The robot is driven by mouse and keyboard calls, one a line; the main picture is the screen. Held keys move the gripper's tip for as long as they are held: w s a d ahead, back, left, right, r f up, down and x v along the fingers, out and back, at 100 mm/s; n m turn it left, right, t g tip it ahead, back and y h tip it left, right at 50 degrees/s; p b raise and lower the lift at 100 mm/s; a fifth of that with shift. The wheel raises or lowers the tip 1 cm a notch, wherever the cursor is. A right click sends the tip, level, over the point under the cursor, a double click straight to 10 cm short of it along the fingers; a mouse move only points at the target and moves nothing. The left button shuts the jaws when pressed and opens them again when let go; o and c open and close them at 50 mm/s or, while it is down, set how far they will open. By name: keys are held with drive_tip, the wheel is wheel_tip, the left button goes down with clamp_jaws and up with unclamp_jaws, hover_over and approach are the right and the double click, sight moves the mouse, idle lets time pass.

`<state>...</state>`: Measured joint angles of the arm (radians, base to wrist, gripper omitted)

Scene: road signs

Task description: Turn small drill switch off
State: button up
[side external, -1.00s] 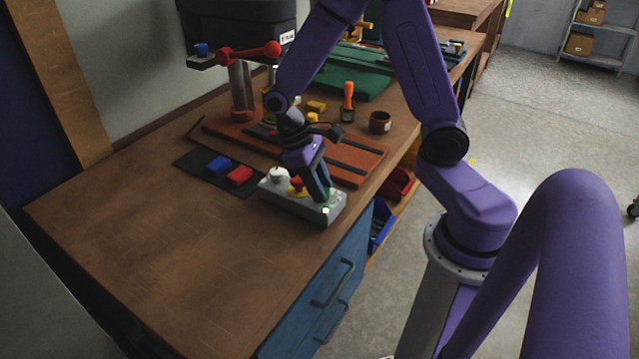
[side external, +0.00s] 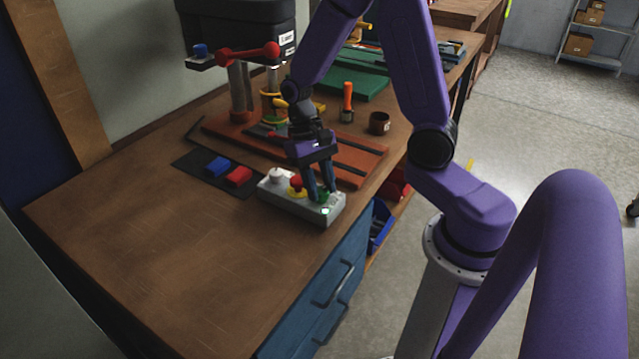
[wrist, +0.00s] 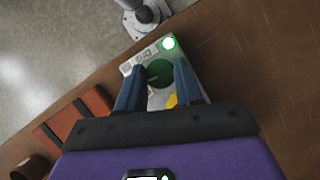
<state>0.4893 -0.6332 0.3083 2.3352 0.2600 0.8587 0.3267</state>
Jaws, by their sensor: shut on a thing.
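The grey control box (side external: 301,213) sits on the wooden bench near its right edge. It has a white knob (side external: 276,175), a red button (side external: 296,182) on a yellow base, a green knob (wrist: 159,74) and a lit green-white lamp (side external: 326,211). In the wrist view, the box (wrist: 139,57) shows the lamp (wrist: 168,43) lit beside the green knob. My gripper (side external: 318,196) points down over the box's right part. Its two blue fingers stand on either side of the green knob and are shut on it. The wrist view hides most of the red button.
A drill press with a black head (side external: 240,20) and a red handle (side external: 262,51) stands behind the box, on an orange base (side external: 362,160). The bench's front left is clear.

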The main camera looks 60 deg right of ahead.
drive_tip(key=shift+d+m+t+y, duration=0.1)
drive_tip(key=shift+m+t+y, duration=0.2)
drive_tip(key=shift+m, duration=0.85)
drive_tip(key=shift+m+t+y, duration=0.2)
drive_tip(key=shift+m+y, duration=0.2)
drive_tip(key=shift+m, duration=0.75)
drive_tip(key=o, duration=1)
drive_tip(key=v, duration=1.7)
drive_tip(key=shift+d+r, duration=0.15)
drive_tip(key=shift+r, duration=0.05)
